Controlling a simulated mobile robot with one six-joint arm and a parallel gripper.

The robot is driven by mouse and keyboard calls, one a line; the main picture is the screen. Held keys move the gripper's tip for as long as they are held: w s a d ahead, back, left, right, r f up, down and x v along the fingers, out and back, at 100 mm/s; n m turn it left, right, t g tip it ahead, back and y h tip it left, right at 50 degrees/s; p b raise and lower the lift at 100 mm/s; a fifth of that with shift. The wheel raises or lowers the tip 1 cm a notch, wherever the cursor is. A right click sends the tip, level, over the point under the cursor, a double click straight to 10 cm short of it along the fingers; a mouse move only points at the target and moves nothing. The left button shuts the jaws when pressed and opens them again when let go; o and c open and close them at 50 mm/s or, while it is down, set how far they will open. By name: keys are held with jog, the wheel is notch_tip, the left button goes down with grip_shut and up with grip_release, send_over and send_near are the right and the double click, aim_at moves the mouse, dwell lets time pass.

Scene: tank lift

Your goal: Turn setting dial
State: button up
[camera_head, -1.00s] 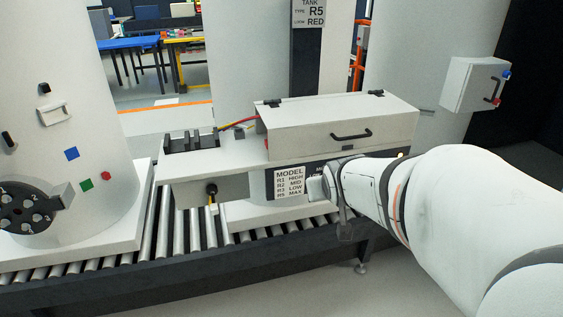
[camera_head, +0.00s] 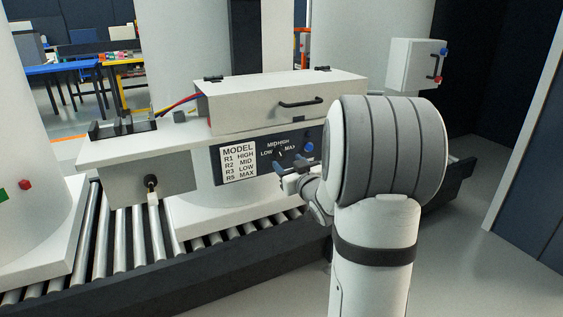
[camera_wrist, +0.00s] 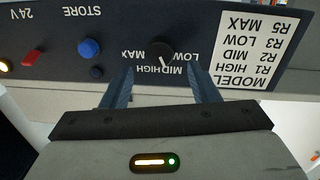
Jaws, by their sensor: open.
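The setting dial is a black round knob (camera_wrist: 161,52) with a white mark, on a dark panel (camera_wrist: 110,22) that appears upside down in the wrist view. LOW, MID, HIGH and MAX are printed around it; the mark points toward the MID and HIGH words, but I cannot tell exactly which. In the head view the dial (camera_head: 280,153) is small. My gripper (camera_wrist: 160,82) is open and empty, with its two blue-grey fingers on either side of the dial's line and apart from it. In the head view my gripper (camera_head: 292,168) is just in front of the panel.
A white model card (camera_wrist: 255,48) lists R1 HIGH, R2 MID, R3 LOW, R5 MAX. A blue STORE button (camera_wrist: 89,48) and a red switch (camera_wrist: 32,57) share the panel. A lidded box (camera_head: 285,103) sits above it. A roller conveyor (camera_head: 130,240) runs below.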

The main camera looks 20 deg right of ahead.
aim_at(281, 155)
jog(key=shift+w, duration=2.2)
jog(key=shift+c, duration=0.4)
jog(key=c, duration=0.9)
